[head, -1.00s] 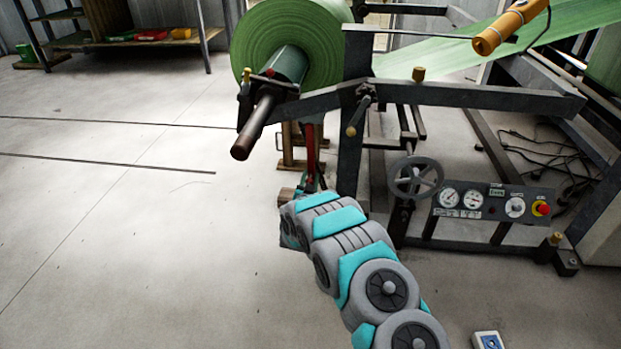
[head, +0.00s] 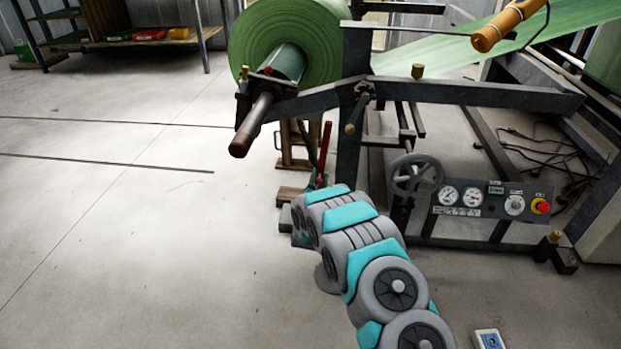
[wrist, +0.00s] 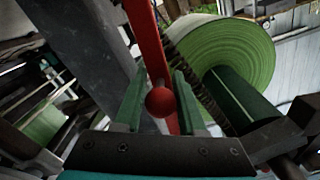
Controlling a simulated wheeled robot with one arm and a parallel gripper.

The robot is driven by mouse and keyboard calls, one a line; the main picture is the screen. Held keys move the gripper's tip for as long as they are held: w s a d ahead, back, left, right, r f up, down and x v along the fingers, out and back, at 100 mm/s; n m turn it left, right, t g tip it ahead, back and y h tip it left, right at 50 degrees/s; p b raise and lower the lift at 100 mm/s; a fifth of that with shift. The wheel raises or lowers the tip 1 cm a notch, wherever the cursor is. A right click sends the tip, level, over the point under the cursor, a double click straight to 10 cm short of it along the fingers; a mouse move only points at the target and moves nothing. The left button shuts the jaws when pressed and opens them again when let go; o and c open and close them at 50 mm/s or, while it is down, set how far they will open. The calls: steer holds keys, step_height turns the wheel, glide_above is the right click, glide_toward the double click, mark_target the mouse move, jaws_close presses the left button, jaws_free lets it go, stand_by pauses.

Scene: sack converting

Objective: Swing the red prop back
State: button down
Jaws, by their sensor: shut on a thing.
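The red prop (head: 325,148) is a narrow red bar below the green roll (head: 290,45), beside the dark upright of the stand. It leans a little, its top to the right. In the wrist view the prop (wrist: 145,35) runs up between the fingers, with a round red knob (wrist: 159,102) close to the palm. My gripper (wrist: 160,73) is shut on the prop, one green finger on each side.
The roll's shaft (head: 255,125) sticks out toward me above the arm. A handwheel (head: 416,175) and a gauge panel (head: 490,200) stand to the right. A wooden block (head: 291,194) lies near the gripper. The floor at left is clear.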

steer(key=shift+d+f+m+b, duration=0.2)
steer(key=shift+d+m, duration=0.3)
steer(key=shift+d, duration=0.4)
steer(key=shift+d+f+m+b, duration=0.2)
steer(key=shift+d+m, duration=0.3)
steer(key=shift+d, duration=0.4)
steer(key=c, duration=0.6)
jaws_free()
steer(key=shift+d, duration=0.1)
steer(key=shift+s, duration=0.15)
steer(key=shift+s, duration=3.8)
steer(key=shift+r, duration=0.1)
